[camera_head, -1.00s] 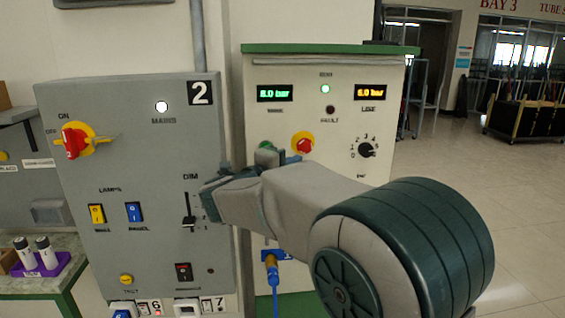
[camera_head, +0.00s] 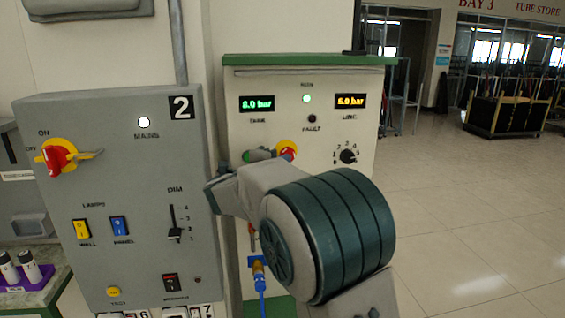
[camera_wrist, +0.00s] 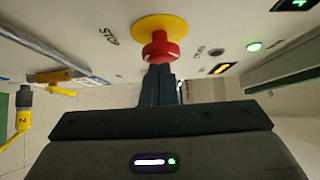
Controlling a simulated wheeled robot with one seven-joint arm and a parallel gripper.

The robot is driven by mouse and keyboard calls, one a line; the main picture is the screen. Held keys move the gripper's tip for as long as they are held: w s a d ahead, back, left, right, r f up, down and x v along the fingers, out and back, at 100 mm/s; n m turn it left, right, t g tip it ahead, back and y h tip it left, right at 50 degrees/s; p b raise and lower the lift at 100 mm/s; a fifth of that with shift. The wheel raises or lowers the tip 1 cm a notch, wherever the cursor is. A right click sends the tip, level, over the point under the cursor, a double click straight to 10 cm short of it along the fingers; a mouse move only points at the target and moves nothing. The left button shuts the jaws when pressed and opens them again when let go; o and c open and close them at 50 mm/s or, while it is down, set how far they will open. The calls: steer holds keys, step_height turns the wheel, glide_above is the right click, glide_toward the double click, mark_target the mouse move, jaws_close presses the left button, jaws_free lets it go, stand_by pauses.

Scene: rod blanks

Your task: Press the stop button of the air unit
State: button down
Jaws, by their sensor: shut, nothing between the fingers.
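The air unit (camera_head: 300,90) is the cream cabinet with a green top edge in the head view. Its stop button (camera_head: 288,148) is a red mushroom on a yellow disc, partly covered by my arm. In the wrist view the red stop button (camera_wrist: 160,48) sits on its yellow disc near the top middle. My gripper (camera_wrist: 158,70) is shut and empty, its fingertips right at the red cap; I cannot tell whether they touch it. The run light (camera_head: 307,99) glows green and the fault light (camera_head: 312,119) is dark.
A grey panel marked 2 (camera_head: 120,220) with a red and yellow rotary switch (camera_head: 58,157) stands to the left. A black selector knob (camera_head: 348,157) is right of the stop button. A blue hose (camera_head: 261,280) hangs below. Open floor lies to the right.

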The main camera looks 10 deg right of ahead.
steer(key=shift+w+r+b, duration=0.3)
steer(key=shift+w, duration=0.25)
steer(key=shift+a, duration=0.1)
steer(key=s+d+b+v, duration=0.2)
steer(key=b+v, duration=0.3)
steer(key=v, duration=0.8)
steer(key=shift+f, duration=0.2)
steer(key=shift+d, duration=0.15)
